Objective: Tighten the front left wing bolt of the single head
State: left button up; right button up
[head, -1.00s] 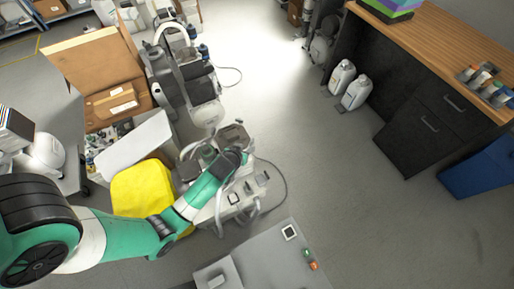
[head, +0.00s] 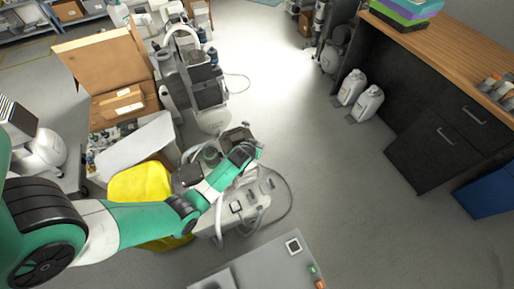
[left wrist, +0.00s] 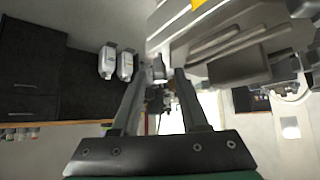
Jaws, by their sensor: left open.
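A compressor with a pale grey base (head: 250,207) and a dark head (head: 236,138) stands on the floor under my left arm. My left gripper (head: 258,152) is at this compressor's head, small and partly hidden by its own wrist. In the left wrist view my left gripper (left wrist: 162,74) is open, its two dark fingers apart. A large grey machine body (left wrist: 235,55) fills the upper right there, close to the right finger. A small pale metal part (left wrist: 158,68) shows between the fingertips; I cannot tell whether it is the wing bolt. My right gripper is out of view.
Another compressor (head: 205,88) stands behind. A yellow bag (head: 140,185) and an open cardboard box (head: 105,60) are at the left. A grey cabinet (head: 255,270) is in front. Two white bottles (head: 367,103) stand by the dark desk (head: 400,110). The floor between is clear.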

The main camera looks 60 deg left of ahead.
pick_arm(q)
grip_shut()
